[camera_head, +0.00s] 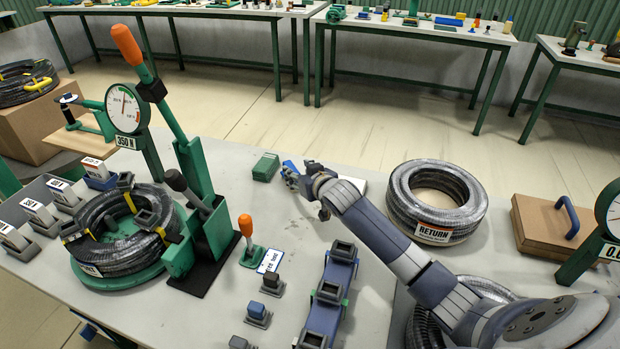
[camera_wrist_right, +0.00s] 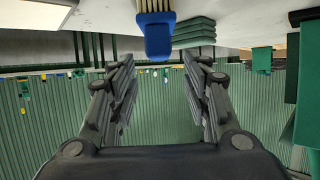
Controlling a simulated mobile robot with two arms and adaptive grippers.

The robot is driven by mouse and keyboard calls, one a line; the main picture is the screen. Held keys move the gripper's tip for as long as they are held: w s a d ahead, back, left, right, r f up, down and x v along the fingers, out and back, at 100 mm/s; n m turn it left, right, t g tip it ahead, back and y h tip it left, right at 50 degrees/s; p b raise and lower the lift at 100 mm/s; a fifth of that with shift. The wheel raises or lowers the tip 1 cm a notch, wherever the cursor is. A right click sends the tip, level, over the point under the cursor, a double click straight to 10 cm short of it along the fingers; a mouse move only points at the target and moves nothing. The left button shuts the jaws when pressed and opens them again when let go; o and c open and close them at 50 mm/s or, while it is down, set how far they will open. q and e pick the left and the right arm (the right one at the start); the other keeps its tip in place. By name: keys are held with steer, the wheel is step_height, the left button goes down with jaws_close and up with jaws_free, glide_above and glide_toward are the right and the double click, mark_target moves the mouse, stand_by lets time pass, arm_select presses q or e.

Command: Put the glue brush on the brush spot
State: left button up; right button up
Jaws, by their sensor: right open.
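The glue brush (camera_head: 289,165) has a blue handle and lies on the table just beyond my right gripper (camera_head: 296,182). In the right wrist view the blue brush handle (camera_wrist_right: 157,38) shows at the top, with pale bristles above it. It is ahead of and between the lines of my two open fingers (camera_wrist_right: 157,62), which hold nothing. Whether a fingertip touches the handle I cannot tell. I cannot pick out a marked brush spot; a white flat thing (camera_head: 354,185) is partly hidden behind my right arm. My left gripper is not in view.
A green stack (camera_head: 265,167) lies close left of the brush. A hose coil marked RETURN (camera_head: 438,200) is to the right. A green lever press with an orange handle (camera_head: 126,44) and a gauge (camera_head: 124,108) stand at left. A blue-grey rack (camera_head: 327,296) is in front.

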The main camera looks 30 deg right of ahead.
steer(key=v, duration=0.7)
steer(key=shift+s, duration=0.4)
steer(key=shift+r, duration=0.2)
